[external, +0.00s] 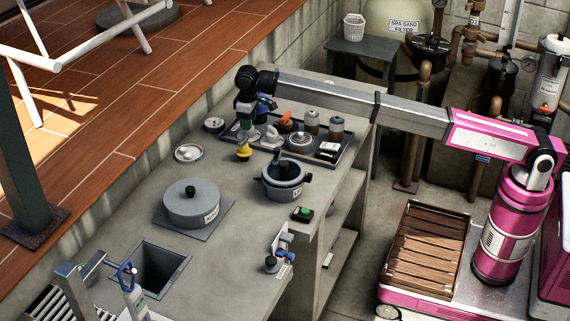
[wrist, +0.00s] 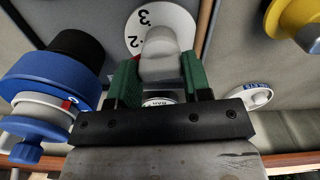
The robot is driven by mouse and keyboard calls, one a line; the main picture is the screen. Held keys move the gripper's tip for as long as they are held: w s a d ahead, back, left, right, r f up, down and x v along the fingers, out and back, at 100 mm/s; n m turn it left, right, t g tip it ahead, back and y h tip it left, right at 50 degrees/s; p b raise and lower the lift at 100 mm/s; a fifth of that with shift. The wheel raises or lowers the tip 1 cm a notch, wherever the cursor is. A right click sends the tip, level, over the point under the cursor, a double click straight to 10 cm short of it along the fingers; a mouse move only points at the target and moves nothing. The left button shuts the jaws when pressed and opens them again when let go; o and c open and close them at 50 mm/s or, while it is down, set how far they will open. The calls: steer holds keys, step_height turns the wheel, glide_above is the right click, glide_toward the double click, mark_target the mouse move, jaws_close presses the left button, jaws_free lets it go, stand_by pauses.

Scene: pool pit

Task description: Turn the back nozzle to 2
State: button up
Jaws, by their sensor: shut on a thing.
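The back nozzle is a light grey knob (wrist: 160,58) in the wrist view. My gripper (wrist: 157,80) has its green fingers closed on both sides of it. A round white dial (wrist: 158,18) lies behind the knob and shows the numbers 2 and 3, with a small red mark near the 2. The rest of the dial and the knob's exact setting are hidden. A small label (wrist: 158,102) between the fingers is partly covered.
A blue valve-like part (wrist: 45,90) is close left of my fingers, and a yellow knob (wrist: 297,14) is at upper right. The tray (external: 322,161) holds several jars. A lidded pot (external: 191,208), an open pot (external: 265,191) and a square basin opening (external: 184,262) occupy the counter.

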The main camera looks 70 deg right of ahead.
steer(key=shift+m, duration=0.6)
steer(key=o, duration=0.9)
step_height(320, 180, up, 11)
steer(key=shift+f, duration=0.1)
stand_by(0.3)
